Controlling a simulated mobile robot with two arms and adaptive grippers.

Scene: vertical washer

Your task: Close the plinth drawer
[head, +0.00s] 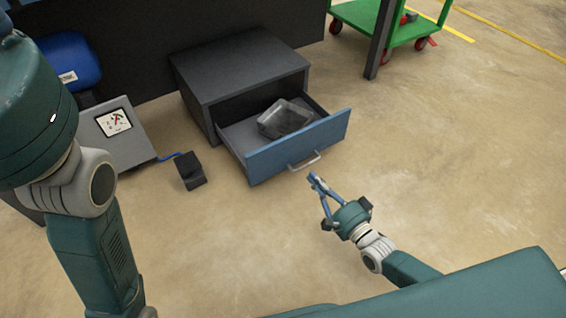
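The plinth drawer (297,147) has a blue front with a light bar handle (304,161). It stands pulled out of a dark grey cabinet (240,64) on the floor. A clear grey container (284,118) lies inside it. My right gripper (316,181) is just in front of the drawer front, close to the handle's right end and slightly below it in the picture. Its fingers look close together, but the gap at the tips is too small to judge. I cannot tell whether it touches the handle. My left arm comes in at the left; its gripper is out of view.
A grey box with a gauge (113,124) and a black pedal-like block (190,171) on a blue cable are left of the drawer. A green cart (405,27) with red wheels stands behind right. The floor right of the drawer is clear.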

